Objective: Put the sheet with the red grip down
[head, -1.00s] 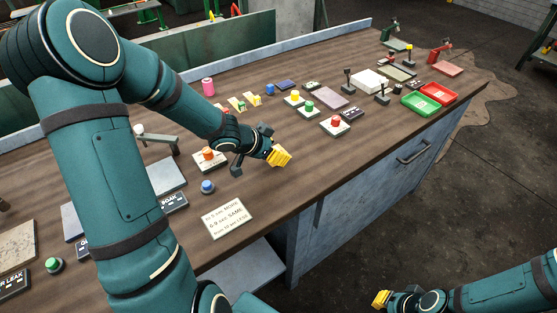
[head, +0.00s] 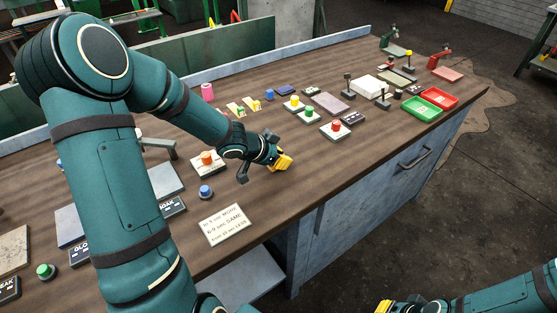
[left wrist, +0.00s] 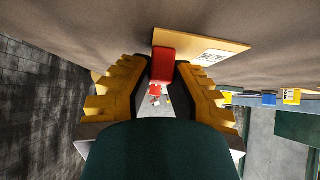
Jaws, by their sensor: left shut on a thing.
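In the left wrist view a small red grip (left wrist: 163,64) sits between the yellow fingers of my left gripper (left wrist: 162,72), which is shut on it. A thin tan sheet (left wrist: 190,41) with a white printed label extends from the grip, close along the brown table surface. I cannot tell whether the sheet touches the table. In the head view my left gripper (head: 284,161) is low over the middle of the table, and the sheet is hidden there. My right gripper (head: 383,306) is at the bottom edge, away from the table, mostly cut off.
A plate with a red knob (head: 336,130) stands right of my left gripper; one with an orange knob (head: 207,161) is on its left. A printed card (head: 224,225) lies nearer the front. Green (head: 421,108) and red (head: 439,97) trays stand at the far right.

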